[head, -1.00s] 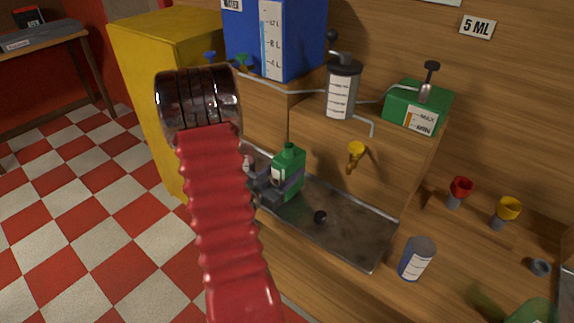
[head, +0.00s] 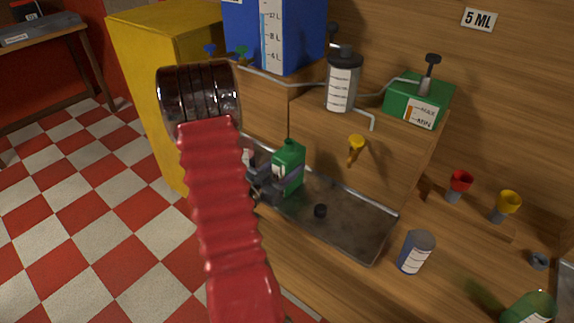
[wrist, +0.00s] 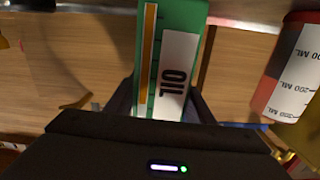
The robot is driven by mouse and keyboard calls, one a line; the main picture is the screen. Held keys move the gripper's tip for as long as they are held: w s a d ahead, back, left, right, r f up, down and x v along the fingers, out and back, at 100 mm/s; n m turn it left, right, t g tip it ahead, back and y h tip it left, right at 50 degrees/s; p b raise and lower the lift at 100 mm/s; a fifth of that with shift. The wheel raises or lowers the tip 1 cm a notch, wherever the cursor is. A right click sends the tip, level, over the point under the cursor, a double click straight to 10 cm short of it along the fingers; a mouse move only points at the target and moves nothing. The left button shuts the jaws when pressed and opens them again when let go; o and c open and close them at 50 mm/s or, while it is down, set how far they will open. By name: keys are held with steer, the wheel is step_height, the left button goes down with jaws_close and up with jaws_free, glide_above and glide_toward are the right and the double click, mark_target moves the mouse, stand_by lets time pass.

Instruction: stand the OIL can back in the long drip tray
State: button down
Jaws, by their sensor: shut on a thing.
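The green OIL can (head: 287,160) is upright over the left part of the long drip tray (head: 345,236). My gripper (head: 277,186) is shut on its lower body. In the wrist view the can's OIL label (wrist: 178,70) and level strip show between the fingers (wrist: 163,105). The can's base is hidden by the gripper, so I cannot tell whether it touches the tray. A thin dark vertical line (head: 288,117) shows above the can's neck; I cannot tell what it is.
A small black knob (head: 320,211) lies in the tray. A grey labelled tin (head: 415,251) stands by the tray's right end. A yellow funnel (head: 355,148) hangs behind the tray. A measuring vessel (wrist: 292,75) is beside the can.

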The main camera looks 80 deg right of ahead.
steer(key=shift+f, duration=0.25)
steer(key=c, duration=0.8)
jaws_free()
steer(key=shift+o, duration=0.2)
steer(key=shift+f, duration=0.1)
steer(key=v, duration=1.3)
steer(key=shift+w+a, duration=0.25)
steer(key=shift+a, duration=0.1)
steer(key=shift+w+f, duration=0.1)
